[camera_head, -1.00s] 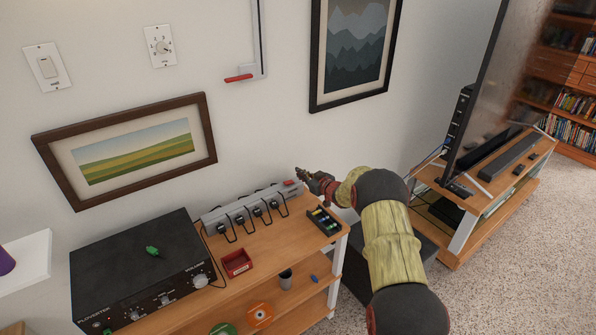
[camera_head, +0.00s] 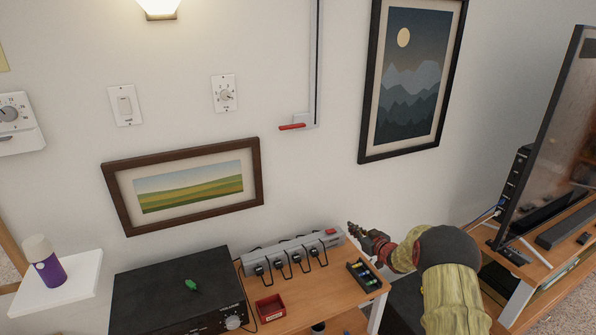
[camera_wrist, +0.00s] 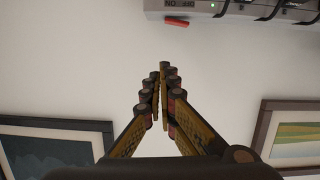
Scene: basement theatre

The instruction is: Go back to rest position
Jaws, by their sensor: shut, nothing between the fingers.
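My gripper (camera_head: 352,229) is in the head view near the right end of the power strip (camera_head: 294,257), above the wooden shelf unit. In the wrist view my gripper (camera_wrist: 161,72) has its fingers together with nothing between them. The power strip (camera_wrist: 235,8) is at the top of the wrist view, with its red switch (camera_wrist: 176,22) near the fingers but apart from them. My arm bends in from the lower right of the head view.
A black amplifier (camera_head: 170,290), a red tray (camera_head: 270,308) and a black battery tray (camera_head: 367,275) stand on the shelf unit. A television (camera_head: 560,130) is at the right. Framed pictures hang on the wall, the landscape one (camera_head: 185,187) at left.

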